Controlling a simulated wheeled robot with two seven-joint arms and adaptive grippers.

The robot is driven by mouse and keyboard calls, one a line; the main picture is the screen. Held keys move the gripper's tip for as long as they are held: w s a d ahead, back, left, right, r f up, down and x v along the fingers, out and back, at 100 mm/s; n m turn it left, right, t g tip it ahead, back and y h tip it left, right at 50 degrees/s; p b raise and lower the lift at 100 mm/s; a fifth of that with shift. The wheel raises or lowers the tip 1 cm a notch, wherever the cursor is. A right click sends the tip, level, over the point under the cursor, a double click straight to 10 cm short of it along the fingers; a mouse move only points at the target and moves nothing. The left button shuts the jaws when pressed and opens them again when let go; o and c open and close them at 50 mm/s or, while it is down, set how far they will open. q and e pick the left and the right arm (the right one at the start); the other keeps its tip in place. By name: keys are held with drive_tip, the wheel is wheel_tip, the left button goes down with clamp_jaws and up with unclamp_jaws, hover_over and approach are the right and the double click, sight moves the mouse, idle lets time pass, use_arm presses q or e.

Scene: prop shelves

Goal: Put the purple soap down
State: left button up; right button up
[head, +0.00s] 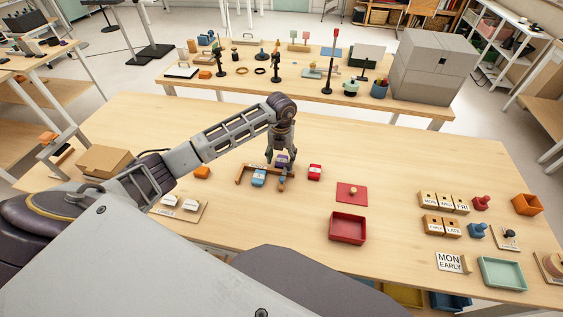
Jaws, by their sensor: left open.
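The purple soap (281,160) is a small block at the wooden rack (243,172), partly hidden by my left gripper. My left gripper (281,170) points down over the rack with its fingers open on either side of the purple soap. I cannot tell whether the fingers touch it. A blue soap (259,179) with a pale label lies beside it, at the rack's front. My right gripper is not in view.
A red mat (352,193) and a red tray (347,228) lie farther right. A cardboard box (106,160) stands far left.

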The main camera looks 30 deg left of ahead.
use_arm(q)
drive_tip(key=shift+f, duration=0.75)
drive_tip(key=c, duration=1.2)
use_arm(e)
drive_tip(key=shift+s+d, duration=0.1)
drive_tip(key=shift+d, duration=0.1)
